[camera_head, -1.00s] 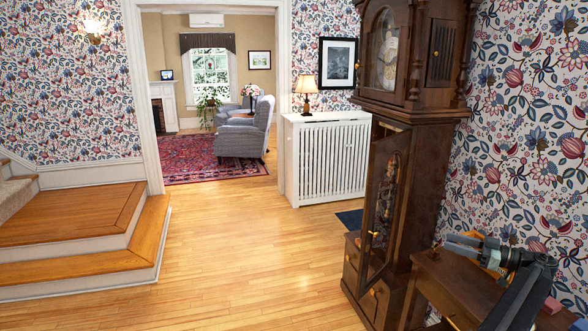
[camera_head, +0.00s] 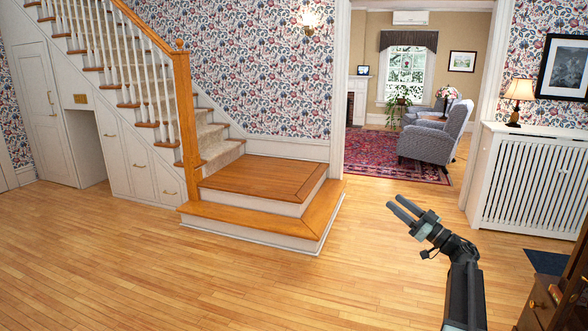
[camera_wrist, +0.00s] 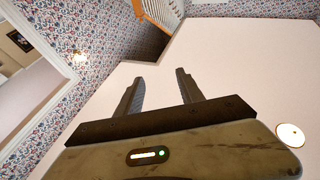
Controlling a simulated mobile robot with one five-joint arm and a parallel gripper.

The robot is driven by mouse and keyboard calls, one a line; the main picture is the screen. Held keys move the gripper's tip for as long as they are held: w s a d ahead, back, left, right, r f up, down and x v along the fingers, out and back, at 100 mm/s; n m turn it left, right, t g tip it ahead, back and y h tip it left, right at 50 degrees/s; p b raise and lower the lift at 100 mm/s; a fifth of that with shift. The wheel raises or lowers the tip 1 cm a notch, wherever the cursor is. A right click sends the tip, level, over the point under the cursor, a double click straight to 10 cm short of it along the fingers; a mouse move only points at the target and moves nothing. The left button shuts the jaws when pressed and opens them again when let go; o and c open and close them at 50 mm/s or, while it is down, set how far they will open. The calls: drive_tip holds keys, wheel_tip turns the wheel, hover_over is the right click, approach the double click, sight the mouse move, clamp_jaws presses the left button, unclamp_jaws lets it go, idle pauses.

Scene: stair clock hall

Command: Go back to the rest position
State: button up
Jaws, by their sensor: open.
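My gripper (camera_head: 399,209) is raised on my arm over the open wooden floor, right of the middle in the head view. Its two fingers point up and to the left. They are apart, with nothing between them. In the wrist view my gripper (camera_wrist: 160,88) shows both fingers apart against the pale ceiling (camera_wrist: 235,55). It touches nothing that I can see.
A wooden stair landing (camera_head: 265,180) with a staircase stands at the left. A white radiator cover (camera_head: 530,185) with a lamp (camera_head: 518,95) is at the right. Part of a dark wooden cabinet (camera_head: 545,300) shows at the lower right. The floor (camera_head: 250,285) in front is clear.

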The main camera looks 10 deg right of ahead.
drive_tip(key=w+a+m+t+h+b, duration=0.1)
drive_tip(key=w+a+m+t+h, duration=0.1)
drive_tip(key=w+a, duration=0.35)
drive_tip(key=w+a+m+t+h, duration=0.1)
drive_tip(key=w+a+m+h, duration=0.15)
drive_tip(key=a, duration=0.65)
drive_tip(key=w+a+f+m+g+h+b, duration=0.1)
drive_tip(key=w+a+f+m+h+b, duration=0.1)
drive_tip(key=a+f+m+h, duration=0.55)
drive_tip(key=s+a+f+g+h, duration=0.1)
drive_tip(key=s+a+f+g, duration=0.25)
drive_tip(key=f, duration=0.45)
drive_tip(key=s+a+f+g+h, duration=0.25)
drive_tip(key=s+f+g, duration=0.2)
drive_tip(key=f, duration=0.45)
drive_tip(key=s+a+f+n+g+y, duration=0.1)
drive_tip(key=s+a+f+n+g, duration=0.1)
drive_tip(key=s+f+g, duration=0.65)
drive_tip(key=s+a+f+n+g+y, duration=0.2)
drive_tip(key=s+a+f+g, duration=0.15)
drive_tip(key=s, duration=1.05)
wheel_tip(320, 180, up, 22)
drive_tip(key=d+p, duration=0.1)
drive_tip(key=p, duration=2)
drive_tip(key=shift+s+n+g+p, duration=0.3)
drive_tip(key=shift+p, duration=0.05)
